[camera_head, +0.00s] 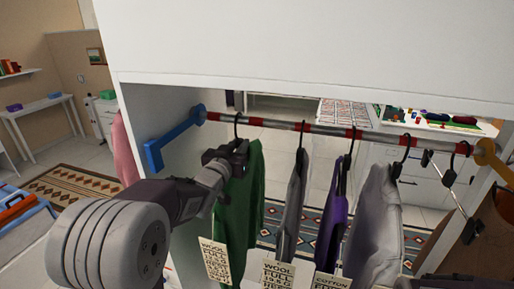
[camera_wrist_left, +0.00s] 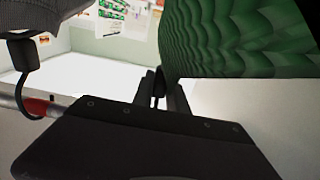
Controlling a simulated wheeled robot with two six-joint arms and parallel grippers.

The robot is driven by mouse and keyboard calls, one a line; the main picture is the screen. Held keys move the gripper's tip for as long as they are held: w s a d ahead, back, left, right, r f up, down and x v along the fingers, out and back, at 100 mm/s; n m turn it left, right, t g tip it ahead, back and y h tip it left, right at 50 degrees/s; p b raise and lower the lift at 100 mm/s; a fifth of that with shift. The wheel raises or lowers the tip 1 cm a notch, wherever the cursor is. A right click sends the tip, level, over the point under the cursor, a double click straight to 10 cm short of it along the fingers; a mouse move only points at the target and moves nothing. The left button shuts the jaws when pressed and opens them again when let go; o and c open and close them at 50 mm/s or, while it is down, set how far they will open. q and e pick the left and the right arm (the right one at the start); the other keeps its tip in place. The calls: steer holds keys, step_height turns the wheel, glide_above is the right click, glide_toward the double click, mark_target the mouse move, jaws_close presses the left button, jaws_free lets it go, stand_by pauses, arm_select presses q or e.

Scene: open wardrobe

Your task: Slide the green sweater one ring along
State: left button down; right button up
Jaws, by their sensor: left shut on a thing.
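The green sweater (camera_head: 241,200) hangs from a dark hook near the blue-bracket end of the rod (camera_head: 318,129), which has red rings along it. Its hook sits close beside the leftmost red ring (camera_head: 227,120). My left gripper (camera_head: 232,152) is at the sweater's top, below the rod. In the left wrist view the gripper (camera_wrist_left: 159,90) is shut on a dark piece that looks like the sweater's hanger. The knitted green sweater (camera_wrist_left: 235,40) fills the upper right there. My own gripper partly hides the sweater's shoulder. My right gripper is not in view.
A grey garment (camera_head: 291,205), a purple garment (camera_head: 331,232) and a light grey garment (camera_head: 376,225) hang further right. An empty clip hanger (camera_head: 458,200) hangs near the yellow bracket (camera_head: 490,155). The blue bracket (camera_head: 172,140) closes the left end. A gap lies between green and grey garments.

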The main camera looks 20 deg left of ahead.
arm_select(q)
steer(key=a+p, duration=0.2)
steer(key=a, duration=0.5)
steer(key=c, duration=1.3)
jaws_free()
steer(key=shift+w, duration=0.15)
steer(key=shift+o, duration=0.3)
steer(key=shift+w, duration=0.1)
steer(key=shift+f, duration=0.15)
